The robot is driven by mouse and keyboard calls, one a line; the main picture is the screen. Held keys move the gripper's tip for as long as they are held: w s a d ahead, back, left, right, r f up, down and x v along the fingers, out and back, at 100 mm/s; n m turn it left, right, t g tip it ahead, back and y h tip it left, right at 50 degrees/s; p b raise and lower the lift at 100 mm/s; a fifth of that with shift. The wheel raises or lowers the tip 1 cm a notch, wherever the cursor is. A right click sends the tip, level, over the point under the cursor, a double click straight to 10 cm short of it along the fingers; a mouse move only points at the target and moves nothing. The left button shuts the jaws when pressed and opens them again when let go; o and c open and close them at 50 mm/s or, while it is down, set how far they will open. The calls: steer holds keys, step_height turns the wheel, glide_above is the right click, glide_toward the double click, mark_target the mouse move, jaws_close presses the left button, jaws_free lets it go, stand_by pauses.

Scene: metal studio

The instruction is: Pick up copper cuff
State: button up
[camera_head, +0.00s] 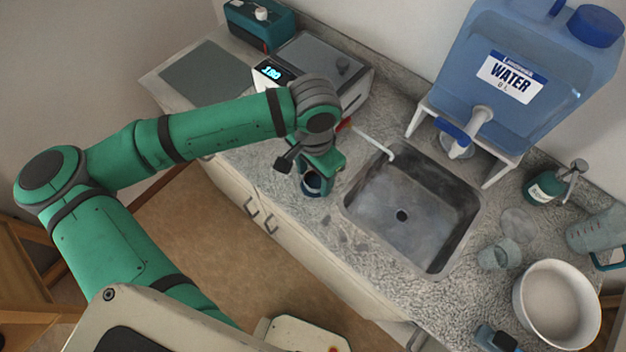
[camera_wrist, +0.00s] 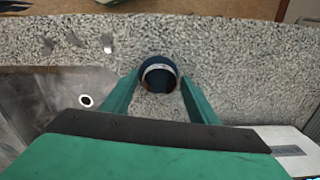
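A small round dark blue piece (camera_wrist: 159,65) with a pale rim and brownish, copper-like edges stands on the speckled counter. It also shows below my gripper in the head view (camera_head: 312,184). It is the only thing here with a copper tint, but I cannot tell whether this is the copper cuff. My gripper (camera_wrist: 160,78) is open and points down, with one green finger on each side of the piece in the wrist view. I cannot tell whether the fingers touch it. In the head view my gripper (camera_head: 316,172) partly covers it.
A metal sink (camera_head: 410,205) lies right of my gripper, with a blue water jug (camera_head: 545,50) behind it. A grey box with a lit display (camera_head: 320,62) stands behind my arm. Small grey flat pieces (camera_wrist: 73,39) lie near the counter's front edge.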

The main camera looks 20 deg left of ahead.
steer(key=c, duration=0.8)
steer(key=shift+r, duration=0.15)
